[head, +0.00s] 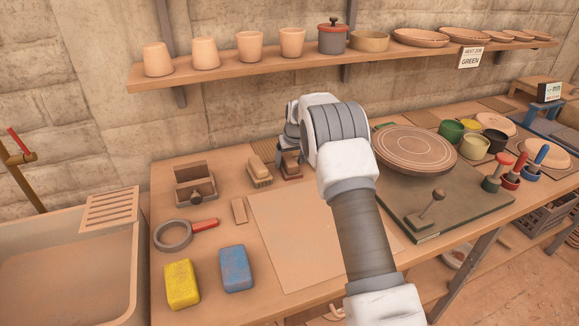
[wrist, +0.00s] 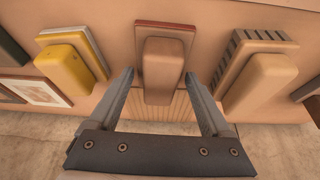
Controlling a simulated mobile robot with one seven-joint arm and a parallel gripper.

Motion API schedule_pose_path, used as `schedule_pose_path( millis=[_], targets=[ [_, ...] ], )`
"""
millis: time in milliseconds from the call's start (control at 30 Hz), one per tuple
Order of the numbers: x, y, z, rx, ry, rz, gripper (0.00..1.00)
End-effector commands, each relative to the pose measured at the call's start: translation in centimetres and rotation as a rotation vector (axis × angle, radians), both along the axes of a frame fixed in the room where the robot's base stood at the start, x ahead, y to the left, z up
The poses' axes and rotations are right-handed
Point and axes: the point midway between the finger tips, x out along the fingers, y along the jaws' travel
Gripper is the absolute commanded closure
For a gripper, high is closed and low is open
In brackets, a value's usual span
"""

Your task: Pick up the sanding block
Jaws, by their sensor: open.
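The sanding block, which I take to be the block with a tan rounded grip on a thin red-brown base (wrist: 165,62), is in the middle of the wrist view. In the head view it shows (head: 291,170) just below the end of my arm, partly covered. My gripper (wrist: 160,74) is open, with one finger on each side of the near end of the grip. I see gaps beside the grip; I cannot tell how far down the fingertips reach. In the head view the fingers are mostly hidden by my own wrist.
In the wrist view a yellow-gripped block (wrist: 68,66) stands close on the left and a brush-like block with a dark slotted base (wrist: 258,75) close on the right. The bench also holds a blue sponge (head: 236,269), a yellow sponge (head: 182,284) and a round wheel (head: 414,148).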

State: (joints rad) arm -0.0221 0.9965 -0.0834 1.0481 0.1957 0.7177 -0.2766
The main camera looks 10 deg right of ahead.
Motion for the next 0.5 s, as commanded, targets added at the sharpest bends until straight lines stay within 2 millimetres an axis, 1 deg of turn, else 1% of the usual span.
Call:
schedule_pose_path(
  millis=[267, 400, 467, 500],
  targets=[
    [-0.01, 0.0, -0.05, 0.0, 0.0, 0.0, 0.18],
    [0.0, 0.0, -0.04, 0.0, 0.0, 0.0, 0.43],
    [0.0, 0.0, -0.04, 0.0, 0.0, 0.0, 0.53],
    [0.0, 0.0, -0.04, 0.0, 0.0, 0.0, 0.61]
  ],
)
